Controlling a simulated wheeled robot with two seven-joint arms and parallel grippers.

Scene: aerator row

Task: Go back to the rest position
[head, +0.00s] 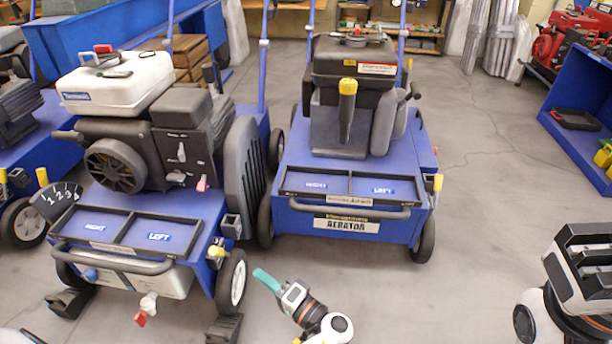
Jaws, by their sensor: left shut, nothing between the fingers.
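My left gripper (266,279) shows at the bottom centre, with teal fingertips pressed together and nothing between them. It points up and to the left over the floor, just right of the front wheel of the left aerator (130,225). It looks apart from that wheel. The right aerator (350,215), a blue machine with an AERATOR label, stands farther back, beyond the gripper. A white and black part of my right arm (580,270) shows at the right edge. The fingers of my right gripper do not show.
Another blue machine (40,140) stands at the far left edge. A blue open-sided shelf or cart (575,140) holds a black tray (577,119) at the right. Red equipment (560,35) is behind it. The grey floor (475,190) between the right aerator and the shelf is clear.

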